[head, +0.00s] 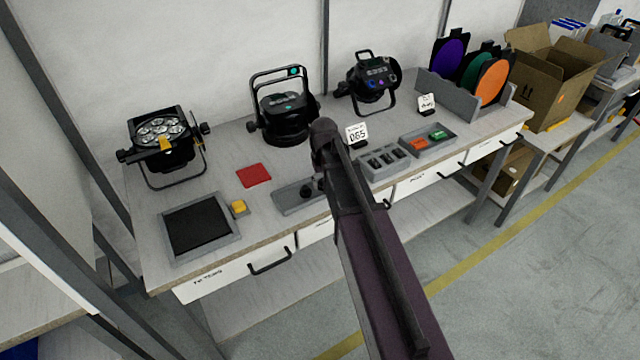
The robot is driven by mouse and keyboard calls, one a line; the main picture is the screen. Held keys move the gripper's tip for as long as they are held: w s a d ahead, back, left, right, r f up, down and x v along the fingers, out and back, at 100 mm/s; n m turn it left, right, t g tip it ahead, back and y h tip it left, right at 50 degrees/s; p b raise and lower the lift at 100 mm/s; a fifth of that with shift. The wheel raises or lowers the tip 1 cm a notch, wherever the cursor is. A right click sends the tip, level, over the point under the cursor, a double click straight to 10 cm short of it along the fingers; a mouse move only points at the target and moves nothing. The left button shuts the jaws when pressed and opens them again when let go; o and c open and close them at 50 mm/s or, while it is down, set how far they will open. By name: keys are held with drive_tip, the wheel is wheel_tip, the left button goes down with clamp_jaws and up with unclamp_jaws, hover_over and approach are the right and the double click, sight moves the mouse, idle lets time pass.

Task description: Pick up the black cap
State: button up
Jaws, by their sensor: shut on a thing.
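A small dark round piece, which looks like the black cap (306,191), is at the grey shallow tray (288,205) near the bench's front edge. My arm crosses in front of the tray's right end and hides much of this spot. Only a dark bit of my gripper (319,184) shows beside the arm, right against the dark piece. It appears shut on the cap. The fingertips are too small and too covered to make out, and I cannot tell whether the cap is clear of the tray.
Stage lights (160,150) stand behind. A slotted grey holder (366,171) and a tray with orange and green pieces (454,145) are right of my arm.

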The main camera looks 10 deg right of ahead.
drive_tip(key=shift+r, duration=0.1)
wheel_tip(320, 180, up, 3)
drive_tip(key=p, duration=0.3)
drive_tip(key=s+d+r+p, duration=0.1)
drive_tip(key=s+d, duration=0.2)
drive_tip(key=s, duration=0.4)
drive_tip(key=s+d+p, duration=0.1)
drive_tip(key=s+d, duration=0.2)
drive_tip(key=s, duration=0.4)
drive_tip(key=shift+s+r, duration=0.35)
drive_tip(key=shift+s, duration=0.05)
idle(0.6)
drive_tip(key=shift+w, duration=0.1)
